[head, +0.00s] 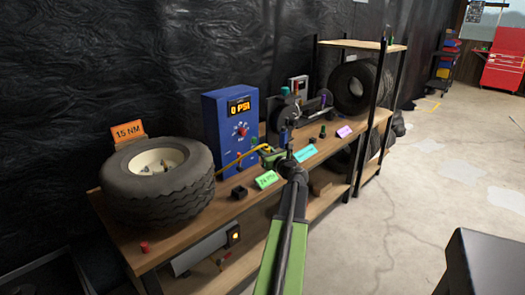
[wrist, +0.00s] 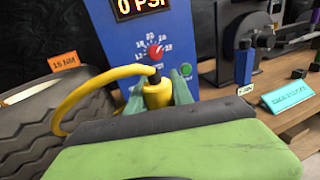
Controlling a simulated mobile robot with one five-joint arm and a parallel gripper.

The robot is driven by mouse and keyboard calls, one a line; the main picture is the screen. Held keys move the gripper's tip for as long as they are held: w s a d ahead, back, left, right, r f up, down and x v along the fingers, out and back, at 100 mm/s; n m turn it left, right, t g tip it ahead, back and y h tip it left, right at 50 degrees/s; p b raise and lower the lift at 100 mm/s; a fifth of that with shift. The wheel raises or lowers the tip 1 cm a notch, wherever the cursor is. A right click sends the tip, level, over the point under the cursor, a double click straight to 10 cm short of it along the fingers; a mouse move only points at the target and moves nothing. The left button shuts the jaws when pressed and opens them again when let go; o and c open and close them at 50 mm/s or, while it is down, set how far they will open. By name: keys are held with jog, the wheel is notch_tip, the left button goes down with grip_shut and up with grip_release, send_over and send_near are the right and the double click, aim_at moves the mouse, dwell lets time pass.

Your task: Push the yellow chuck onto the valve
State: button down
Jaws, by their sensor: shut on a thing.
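My gripper (head: 272,157) is in front of the blue inflator box, above the bench; it also shows in the wrist view (wrist: 158,97). Its green fingers are shut on the yellow chuck (wrist: 157,94), which stands roughly upright between them. A yellow hose (wrist: 82,91) loops left from the chuck; in the head view the hose (head: 243,159) runs left of my gripper. The wheel (head: 160,195) with a cream rim lies flat on the left of the bench, apart from the chuck. I cannot clearly make out the valve on it.
The blue box (head: 230,130) reads 0 PSI and has a red knob (wrist: 155,52). An orange 15 NM sign (head: 129,132) stands behind the wheel. Small signs and a black block (head: 239,192) sit along the bench. A shelf post (head: 368,115) rises at right; the floor is open.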

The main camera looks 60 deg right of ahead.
notch_tip(320, 180, up, 18)
jog(key=p, duration=1.6)
jog(key=shift+f+p, duration=0.2)
jog(key=shift+p, duration=0.1)
jog(key=w+a, duration=2.7)
jog(key=w, duration=0.1)
jog(key=shift+w, duration=0.4)
notch_tip(320, 180, down, 6)
jog(key=b, duration=0.6)
jog(key=shift+f, duration=0.25)
jog(key=shift+f+b, duration=0.1)
jog(key=shift+b, duration=0.25)
dwell(0.6)
